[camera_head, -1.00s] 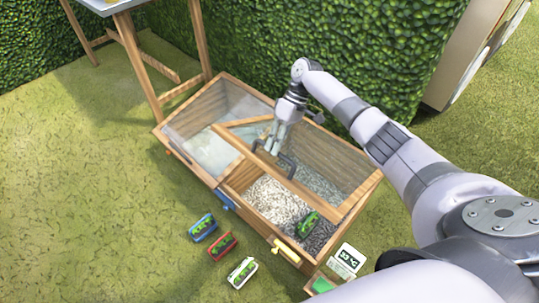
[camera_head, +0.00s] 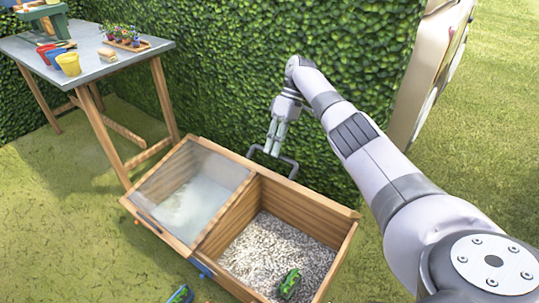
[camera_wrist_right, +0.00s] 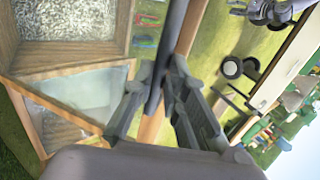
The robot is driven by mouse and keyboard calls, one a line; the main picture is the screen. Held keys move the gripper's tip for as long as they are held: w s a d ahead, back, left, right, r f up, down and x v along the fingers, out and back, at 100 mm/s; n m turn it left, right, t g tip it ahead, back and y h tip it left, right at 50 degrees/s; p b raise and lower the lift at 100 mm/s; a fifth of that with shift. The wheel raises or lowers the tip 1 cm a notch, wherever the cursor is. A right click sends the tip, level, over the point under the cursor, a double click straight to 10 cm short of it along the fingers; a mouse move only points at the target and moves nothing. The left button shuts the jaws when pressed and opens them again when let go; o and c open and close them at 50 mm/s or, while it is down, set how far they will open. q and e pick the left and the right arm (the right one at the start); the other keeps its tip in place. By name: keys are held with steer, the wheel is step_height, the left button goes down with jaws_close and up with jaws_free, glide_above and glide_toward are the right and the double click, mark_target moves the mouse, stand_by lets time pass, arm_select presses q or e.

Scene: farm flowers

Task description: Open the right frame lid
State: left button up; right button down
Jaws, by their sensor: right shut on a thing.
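The wooden cold frame (camera_head: 206,248) stands on the grass. Its left lid (camera_head: 222,172), a clear pane in a wooden frame, lies shut. The right compartment is uncovered and shows pale gravel (camera_head: 265,250). The right lid's dark handle (camera_head: 291,168) stands up beyond the box's back edge; the lid's pane is hard to make out in the head view. My right gripper (camera_head: 272,149) is shut on this handle. In the wrist view the dark handle bar (camera_wrist_right: 172,45) passes between the fingers, near a wooden bar (camera_wrist_right: 188,28). My left gripper is out of view.
A blue one (camera_head: 181,294) lies on the grass outside. A hedge (camera_head: 230,70) rises close behind the box. A table (camera_head: 100,65) with pots stands at the left.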

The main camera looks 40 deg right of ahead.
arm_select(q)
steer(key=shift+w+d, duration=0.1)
arm_select(e)
steer(key=shift+d+f, duration=0.2)
steer(key=shift+d, duration=0.65)
steer(key=c, duration=1.9)
jaws_free()
steer(key=shift+d+f, duration=0.1)
steer(key=shift+c, duration=0.2)
steer(key=shift+o, duration=1.3)
steer(key=shift+w+d+f, duration=0.15)
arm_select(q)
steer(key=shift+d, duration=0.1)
arm_select(e)
steer(key=shift+o, duration=0.4)
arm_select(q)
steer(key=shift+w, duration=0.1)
arm_select(e)
step_height(320, 180, up, 10)
steer(key=shift+r, duration=0.2)
